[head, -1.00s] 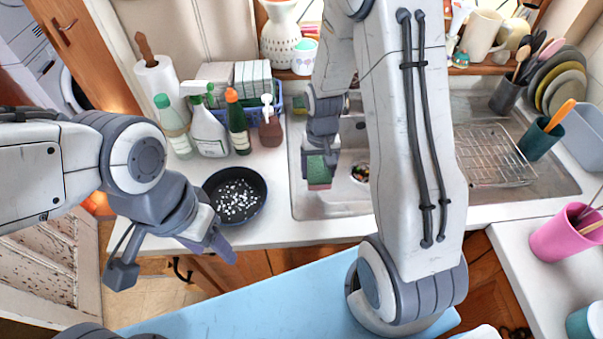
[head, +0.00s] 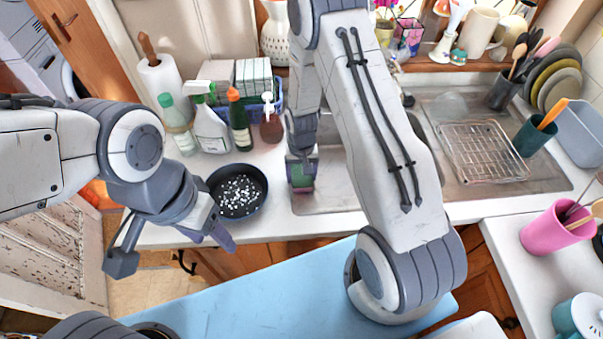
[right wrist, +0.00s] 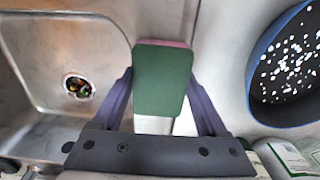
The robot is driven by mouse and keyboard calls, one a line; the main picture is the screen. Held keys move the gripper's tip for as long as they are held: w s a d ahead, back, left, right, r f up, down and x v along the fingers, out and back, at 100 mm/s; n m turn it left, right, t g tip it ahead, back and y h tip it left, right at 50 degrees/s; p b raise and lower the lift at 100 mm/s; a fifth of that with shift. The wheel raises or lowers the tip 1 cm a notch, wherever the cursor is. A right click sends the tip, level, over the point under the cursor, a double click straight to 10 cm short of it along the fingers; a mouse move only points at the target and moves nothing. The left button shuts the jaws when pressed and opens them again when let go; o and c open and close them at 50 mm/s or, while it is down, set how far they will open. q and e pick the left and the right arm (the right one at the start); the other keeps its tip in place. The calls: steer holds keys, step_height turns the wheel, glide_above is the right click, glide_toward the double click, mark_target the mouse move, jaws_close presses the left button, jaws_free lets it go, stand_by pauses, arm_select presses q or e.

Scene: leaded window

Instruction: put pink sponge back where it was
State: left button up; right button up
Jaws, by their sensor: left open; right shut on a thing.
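The pink sponge (head: 302,178) has a green scouring face and is held at the tip of my right gripper (head: 301,162), by the left edge of the sink. In the right wrist view, the sponge (right wrist: 163,82) shows its green side with a thin pink edge at the top. The right gripper's fingers (right wrist: 163,100) close on it from both sides. It appears above the strip between sink and pan; its exact height is hard to tell. My left gripper (head: 218,232) is open and empty, in front of the counter below the pan.
A dark pan (head: 238,191) with white bits stands left of the sponge. The steel sink (head: 335,190) is partly hidden by my right arm. Spray bottles (head: 211,130), a soap pump (head: 270,125) and a blue basket (head: 279,97) stand behind. A wire rack (head: 485,150) lies at right.

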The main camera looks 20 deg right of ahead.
mark_target(301, 174)
steer(key=shift+f, duration=0.2)
steer(key=o, duration=1.1)
steer(key=shift+r, duration=0.25)
steer(key=shift+w+r, duration=0.1)
steer(key=shift+r, duration=0.1)
step_height(301, 174, up, 11)
steer(key=b, duration=0.3)
steer(key=s+a+r+n, duration=0.5)
steer(key=s+a+r, duration=0.4)
steer(key=s+a, duration=0.2)
steer(key=s+a+r+n, duration=0.1)
steer(key=s+n, duration=0.1)
steer(key=s, duration=0.4)
steer(key=s+a+r+n+y, duration=0.1)
steer(key=s+a+r+n, duration=0.1)
steer(key=s, duration=0.4)
steer(key=shift+s+r+n, duration=0.25)
steer(key=shift+s+n, duration=0.15)
steer(key=shift+n, duration=0.3)
